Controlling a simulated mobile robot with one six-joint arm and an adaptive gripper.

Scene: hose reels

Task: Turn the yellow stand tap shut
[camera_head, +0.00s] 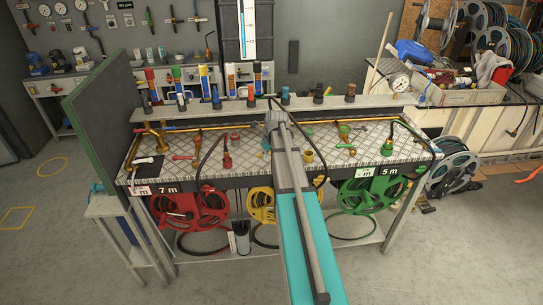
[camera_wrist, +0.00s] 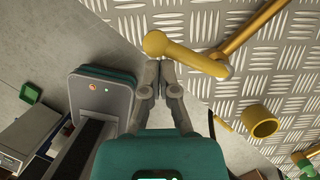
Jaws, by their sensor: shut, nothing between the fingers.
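The yellow stand tap's lever (camera_wrist: 190,57) shows in the wrist view as a rounded bar over the tread plate, its ball-shaped end at the left. A yellow pipe (camera_wrist: 255,30) runs from near its other end to the upper right. My gripper (camera_wrist: 159,68) is shut and empty. Its fingertips are just below the lever's ball end in the picture; I cannot tell whether they touch. In the head view my arm hides the gripper and most of the yellow tap. A yellow open-topped fitting (camera_wrist: 260,122) stands on the plate; it also shows in the head view (camera_head: 308,156).
A red tap (camera_head: 226,160) stands left and a green tap (camera_head: 387,147) right on the bench. Red (camera_head: 188,208), yellow (camera_head: 261,206) and green (camera_head: 371,193) reels hang below. Black hoses arch beside my arm.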

